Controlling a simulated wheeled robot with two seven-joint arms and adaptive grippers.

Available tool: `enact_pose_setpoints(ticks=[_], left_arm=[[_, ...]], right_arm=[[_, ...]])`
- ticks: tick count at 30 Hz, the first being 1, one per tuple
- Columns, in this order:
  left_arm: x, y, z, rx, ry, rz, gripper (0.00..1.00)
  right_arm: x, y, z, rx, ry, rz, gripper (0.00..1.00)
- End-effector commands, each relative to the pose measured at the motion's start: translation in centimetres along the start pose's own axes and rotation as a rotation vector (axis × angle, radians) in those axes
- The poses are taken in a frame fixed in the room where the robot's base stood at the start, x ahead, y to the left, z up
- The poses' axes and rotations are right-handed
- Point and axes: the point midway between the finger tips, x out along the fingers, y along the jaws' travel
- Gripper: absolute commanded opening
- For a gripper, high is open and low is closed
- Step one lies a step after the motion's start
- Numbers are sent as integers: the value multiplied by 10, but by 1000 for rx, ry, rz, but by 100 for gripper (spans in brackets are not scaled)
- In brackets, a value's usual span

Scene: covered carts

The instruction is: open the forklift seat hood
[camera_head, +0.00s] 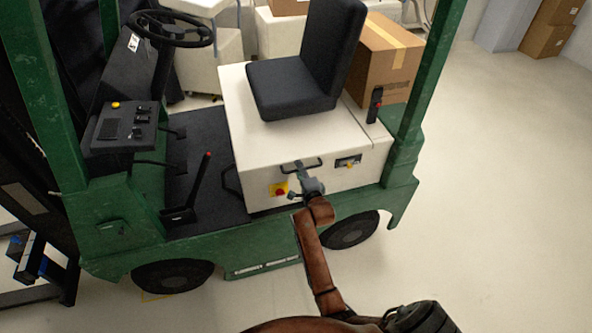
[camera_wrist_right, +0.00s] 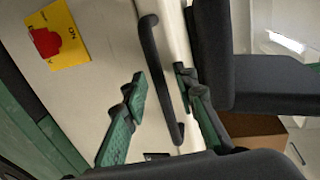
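The white seat hood (camera_head: 247,127) of the green forklift is down, with the black seat (camera_head: 290,85) on top. A black bar handle (camera_head: 315,164) is on its front upper edge; it also shows in the right wrist view (camera_wrist_right: 157,70). My right gripper (camera_head: 301,170) is at the handle. In the right wrist view its green-padded fingers (camera_wrist_right: 162,92) are apart, one on each side of the handle. I cannot tell whether they touch it. My left gripper is not in view.
A red and yellow switch (camera_head: 279,190) is on the hood's front, left of my right gripper. A red-tipped lever (camera_head: 208,155) stands on the forklift floor. A cardboard box (camera_head: 385,62) is behind the seat. The floor at right is clear.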

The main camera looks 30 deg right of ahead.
Motion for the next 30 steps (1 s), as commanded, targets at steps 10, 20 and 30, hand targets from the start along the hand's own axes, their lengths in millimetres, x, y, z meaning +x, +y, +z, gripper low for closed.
enact_pose_setpoints(ticks=[10,20,30], left_arm=[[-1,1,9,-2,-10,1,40],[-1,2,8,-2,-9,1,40],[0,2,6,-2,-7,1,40]], right_arm=[[-2,0,-5,1,6,0,19],[-1,0,-2,0,3,1,0],[0,1,0,1,0,2,0]])
